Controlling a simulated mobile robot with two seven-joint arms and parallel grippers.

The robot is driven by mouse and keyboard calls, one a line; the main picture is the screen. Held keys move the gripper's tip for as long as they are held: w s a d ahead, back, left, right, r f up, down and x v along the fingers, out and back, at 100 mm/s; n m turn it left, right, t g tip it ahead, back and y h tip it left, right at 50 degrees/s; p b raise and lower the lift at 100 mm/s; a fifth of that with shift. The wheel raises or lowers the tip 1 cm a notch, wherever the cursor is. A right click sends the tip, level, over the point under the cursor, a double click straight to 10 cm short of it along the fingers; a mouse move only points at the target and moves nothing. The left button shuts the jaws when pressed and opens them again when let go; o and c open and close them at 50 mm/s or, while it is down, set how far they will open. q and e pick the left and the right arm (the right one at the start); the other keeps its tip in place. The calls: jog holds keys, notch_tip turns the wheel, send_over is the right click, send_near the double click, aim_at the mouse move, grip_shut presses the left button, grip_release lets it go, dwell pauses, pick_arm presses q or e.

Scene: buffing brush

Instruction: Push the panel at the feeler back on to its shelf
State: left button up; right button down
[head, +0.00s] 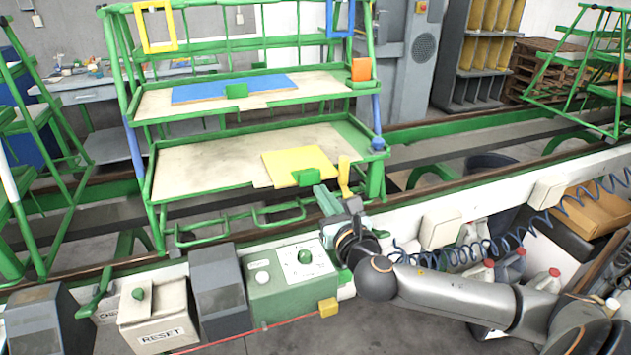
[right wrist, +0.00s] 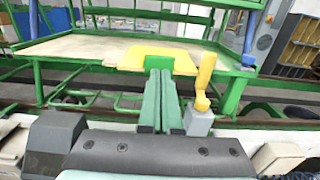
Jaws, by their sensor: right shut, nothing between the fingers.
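The yellow panel (head: 283,161) lies on the right part of the lower shelf (head: 205,165) of the green rack, at its front edge. It also shows in the right wrist view (right wrist: 130,60). A green block (head: 313,177) sits at its front edge. The upright yellow feeler (head: 345,172) stands just right of the panel; the right wrist view shows it on a grey base (right wrist: 199,122). My right gripper (head: 322,193) is shut and empty, pointing at the green block from in front. In the right wrist view its fingertips (right wrist: 160,75) overlap the block; I cannot tell if they touch. My left gripper is out of view.
A blue panel (head: 235,87) lies on the upper shelf, with an orange plate (head: 361,70) at that shelf's right end. The rack's green right post (head: 376,180) stands close right of the feeler. A green control box (head: 290,283) and a RESET box (head: 157,315) are below.

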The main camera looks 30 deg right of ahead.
aim_at(310, 175)
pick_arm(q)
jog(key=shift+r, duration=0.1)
pick_arm(e)
jog(key=shift+x, duration=2.3)
